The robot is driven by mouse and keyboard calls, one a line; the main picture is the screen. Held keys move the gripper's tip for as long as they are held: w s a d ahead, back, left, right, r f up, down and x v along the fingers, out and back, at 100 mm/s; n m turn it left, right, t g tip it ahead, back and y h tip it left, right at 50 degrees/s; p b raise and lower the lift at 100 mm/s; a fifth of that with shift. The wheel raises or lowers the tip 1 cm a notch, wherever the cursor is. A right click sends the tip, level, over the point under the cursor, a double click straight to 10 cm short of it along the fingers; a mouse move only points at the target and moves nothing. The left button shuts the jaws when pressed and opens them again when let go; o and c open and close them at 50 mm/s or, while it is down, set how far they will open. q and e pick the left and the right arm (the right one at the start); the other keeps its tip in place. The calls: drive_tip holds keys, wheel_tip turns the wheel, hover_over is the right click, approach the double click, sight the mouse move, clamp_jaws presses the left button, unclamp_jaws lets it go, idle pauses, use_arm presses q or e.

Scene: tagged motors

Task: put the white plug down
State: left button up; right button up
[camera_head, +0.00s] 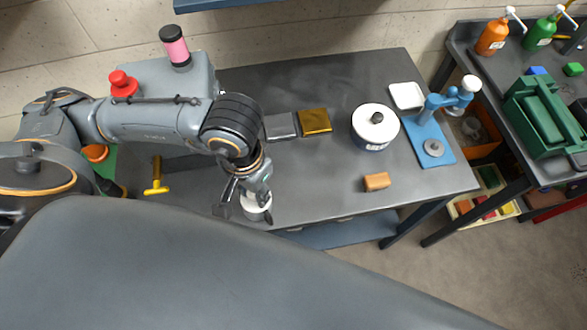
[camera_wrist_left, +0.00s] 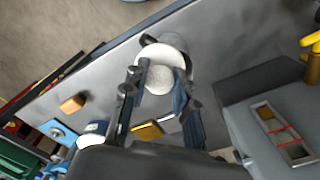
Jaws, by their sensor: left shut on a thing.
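The white plug (camera_head: 257,212) is a round white piece near the table's front edge in the head view. My left gripper (camera_head: 245,199) is shut on it, with the wrist above it. My right gripper is in neither view.
The dark table (camera_head: 320,190) is clear right of the plug up to a tan block (camera_head: 377,181). Behind are a white lidded pot (camera_head: 374,127), a gold square (camera_head: 315,121) and a blue stand (camera_head: 428,140). A yellow T-handle (camera_head: 156,178) lies left.

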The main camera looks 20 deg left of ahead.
use_arm(q)
drive_tip(key=shift+w+d+f, duration=0.1)
drive_tip(key=shift+w+f, duration=0.1)
drive_tip(key=shift+w, duration=0.3)
drive_tip(key=shift+w+f, duration=0.15)
drive_tip(key=shift+w, duration=0.35)
drive_tip(key=w+d+f, duration=0.2)
drive_tip(key=w, duration=0.1)
drive_tip(key=w+d+f+b, duration=0.1)
drive_tip(key=w+f, duration=0.2)
drive_tip(key=w+d+f, duration=0.2)
drive_tip(key=w+f, duration=0.1)
drive_tip(key=shift+w+d, duration=0.15)
drive_tip(key=shift+d, duration=0.2)
drive_tip(key=shift+w+d+f+b, duration=0.2)
drive_tip(key=shift+w+f+b, duration=0.05)
drive_tip(key=shift+f+b, duration=0.1)
drive_tip(key=f, duration=0.1)
drive_tip(key=f+b, duration=0.1)
drive_tip(key=f, duration=0.1)
drive_tip(key=shift+w+d+f, duration=0.1)
drive_tip(key=shift+w+d, duration=0.05)
drive_tip(key=shift+w, duration=0.05)
drive_tip(key=shift+f, duration=0.25)
drive_tip(key=shift+r, duration=0.1)
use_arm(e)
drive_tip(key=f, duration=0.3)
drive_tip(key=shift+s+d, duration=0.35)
